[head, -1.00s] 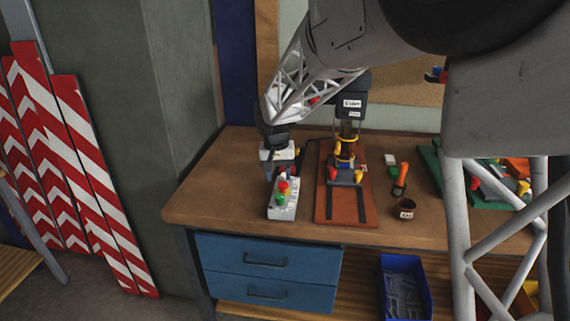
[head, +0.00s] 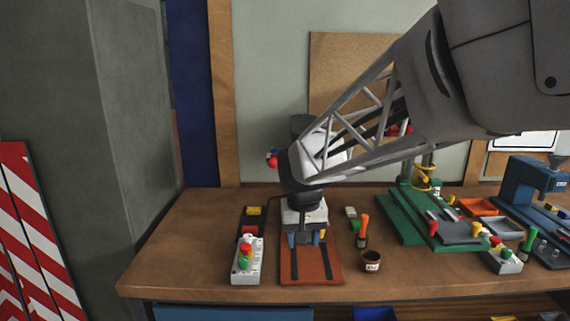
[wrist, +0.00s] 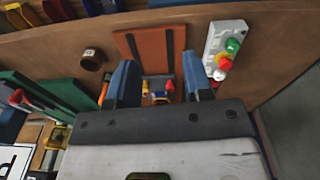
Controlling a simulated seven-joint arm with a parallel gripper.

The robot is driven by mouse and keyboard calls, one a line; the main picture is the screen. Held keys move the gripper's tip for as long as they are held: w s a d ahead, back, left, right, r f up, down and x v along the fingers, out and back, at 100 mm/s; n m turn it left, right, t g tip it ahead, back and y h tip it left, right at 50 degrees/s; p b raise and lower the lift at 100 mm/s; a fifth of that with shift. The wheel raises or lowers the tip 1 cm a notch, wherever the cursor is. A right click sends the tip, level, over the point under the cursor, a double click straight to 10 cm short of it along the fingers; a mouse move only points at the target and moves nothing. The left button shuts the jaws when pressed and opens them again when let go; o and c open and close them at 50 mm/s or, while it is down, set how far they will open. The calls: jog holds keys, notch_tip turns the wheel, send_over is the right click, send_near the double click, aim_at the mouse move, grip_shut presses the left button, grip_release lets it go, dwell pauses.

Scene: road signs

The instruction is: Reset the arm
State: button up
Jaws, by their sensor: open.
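My gripper (head: 305,239) is in front of and above the brown-red base plate (head: 311,267) with two dark rails, on the workbench. In the wrist view my gripper (wrist: 158,75) shows its two blue fingers apart with a gap between them. Small yellow, blue and red parts (wrist: 159,91) of the device on the base plate show beyond that gap; I see nothing clamped. My arm and gripper hide most of that device in the head view.
A grey button box (head: 246,262) stands left of the base plate. A small dark cup (head: 371,261) and an orange-handled tool (head: 363,229) stand right of it. A green station (head: 399,217) and a blue machine (head: 535,187) fill the right side. Bare bench lies at far left.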

jog(key=s+d, duration=0.4)
jog(key=s, duration=0.4)
jog(key=s+d+t, duration=0.1)
jog(key=s+d, duration=0.4)
jog(key=s, duration=0.4)
jog(key=s+d+m, duration=0.1)
jog(key=s+d, duration=0.4)
jog(key=s, duration=0.3)
jog(key=shift+s+d+f+t, duration=0.25)
jog(key=shift+s+f+t, duration=0.05)
jog(key=shift+s+f, duration=0.1)
